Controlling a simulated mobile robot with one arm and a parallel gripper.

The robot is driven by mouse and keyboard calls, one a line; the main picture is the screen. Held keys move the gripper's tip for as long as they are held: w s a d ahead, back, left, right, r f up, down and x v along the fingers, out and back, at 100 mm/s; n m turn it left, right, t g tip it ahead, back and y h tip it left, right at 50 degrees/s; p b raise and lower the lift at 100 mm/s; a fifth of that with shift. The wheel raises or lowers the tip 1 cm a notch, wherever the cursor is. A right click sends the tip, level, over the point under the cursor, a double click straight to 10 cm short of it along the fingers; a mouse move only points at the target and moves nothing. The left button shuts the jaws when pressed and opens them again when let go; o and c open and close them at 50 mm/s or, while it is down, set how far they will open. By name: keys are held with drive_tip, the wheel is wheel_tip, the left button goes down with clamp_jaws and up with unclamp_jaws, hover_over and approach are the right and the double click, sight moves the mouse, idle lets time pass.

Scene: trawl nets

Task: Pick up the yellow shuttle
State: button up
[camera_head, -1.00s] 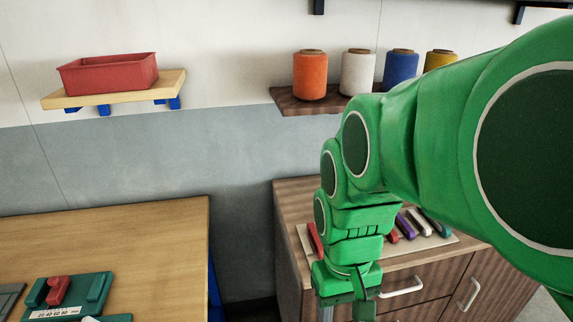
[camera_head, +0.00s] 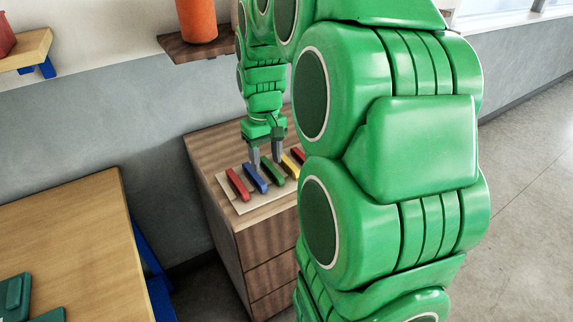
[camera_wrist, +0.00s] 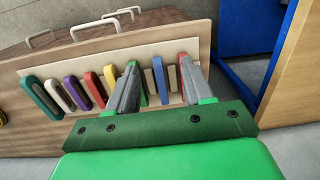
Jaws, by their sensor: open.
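The yellow shuttle (camera_head: 290,166) lies on a pale board on top of the wooden cabinet, between a green shuttle (camera_head: 272,171) and a red one. In the wrist view the yellow shuttle (camera_wrist: 110,76) is just outside the left finger, partly beside it. My gripper (camera_head: 266,161) is open and empty, pointing down over the board. In the wrist view the fingers (camera_wrist: 159,64) straddle the green shuttle (camera_wrist: 142,92) and the blue shuttle (camera_wrist: 160,80). I cannot tell how far above them the tips are. My arm hides the board's right part in the head view.
The pale board (camera_head: 243,207) holds several shuttles in a row, closely spaced. The cabinet (camera_head: 252,240) has drawers with handles. An orange spool (camera_head: 197,20) stands on a wall shelf (camera_head: 183,47) above. A wooden table (camera_head: 75,220) is at left. Open floor lies at right.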

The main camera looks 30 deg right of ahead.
hover_over(289, 162)
drive_tip(key=shift+t, duration=0.3)
wheel_tip(289, 162, down, 6)
drive_tip(key=shift+s+a+r, duration=0.1)
drive_tip(key=shift+a, duration=0.05)
drive_tip(key=shift+f, duration=3.9)
clamp_jaws()
drive_tip(key=shift+r, duration=0.1)
